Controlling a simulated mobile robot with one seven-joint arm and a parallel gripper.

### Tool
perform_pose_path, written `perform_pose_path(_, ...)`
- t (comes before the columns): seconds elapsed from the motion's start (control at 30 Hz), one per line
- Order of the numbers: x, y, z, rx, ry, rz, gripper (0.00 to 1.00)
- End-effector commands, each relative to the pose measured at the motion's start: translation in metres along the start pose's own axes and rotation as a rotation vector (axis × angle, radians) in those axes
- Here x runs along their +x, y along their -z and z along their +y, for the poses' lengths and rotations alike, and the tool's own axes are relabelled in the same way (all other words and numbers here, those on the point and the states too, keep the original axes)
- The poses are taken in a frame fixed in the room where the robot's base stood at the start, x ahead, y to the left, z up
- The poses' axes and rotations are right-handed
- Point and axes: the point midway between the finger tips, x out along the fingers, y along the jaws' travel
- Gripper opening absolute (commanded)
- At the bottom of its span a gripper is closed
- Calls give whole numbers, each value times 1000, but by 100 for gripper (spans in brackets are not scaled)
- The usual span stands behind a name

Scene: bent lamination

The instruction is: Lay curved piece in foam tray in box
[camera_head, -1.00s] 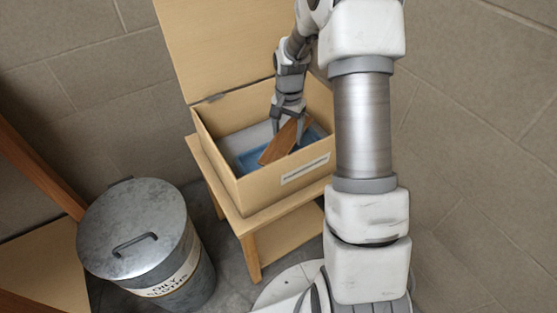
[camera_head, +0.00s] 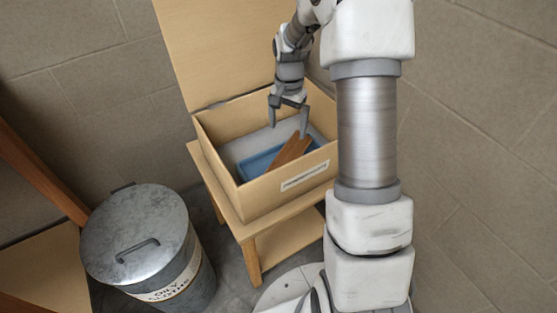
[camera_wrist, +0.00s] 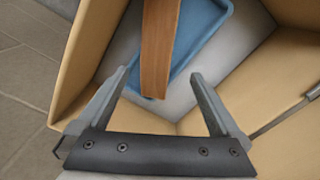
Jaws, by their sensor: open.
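The curved wooden piece (camera_head: 289,150) lies in the blue foam tray (camera_head: 256,163) inside the open box (camera_head: 234,198). In the wrist view the brown piece (camera_wrist: 159,50) lies along the blue tray (camera_wrist: 208,18), its near end reaching over the tray's near rim. I cannot tell whether it lies flat on the tray floor. My gripper (camera_head: 288,122) is open and empty above the piece, apart from it. In the wrist view its two fingers (camera_wrist: 159,82) stand wide to either side of the piece's near end. The lower part of the tray is hidden by the box's front wall.
The box stands on a wooden stand (camera_head: 250,236), its lid (camera_head: 220,45) raised against the back wall. A metal bin (camera_head: 143,243) with a closed lid stands at the left. A wooden post (camera_head: 42,172) rises at the far left.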

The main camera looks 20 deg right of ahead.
Motion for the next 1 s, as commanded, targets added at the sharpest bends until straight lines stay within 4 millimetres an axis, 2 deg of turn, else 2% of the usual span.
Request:
perform_pose_path(0.03,-19,1,-1,0,2,4,100)
perform_pose_path(0.2,-60,1,0,0,2,3,100)
perform_pose_path(0.43,-101,1,0,0,1,2,100)
perform_pose_path(0.6,-113,0,0,1,1,1,100)
perform_pose_path(1.0,-114,0,0,1,0,0,100)
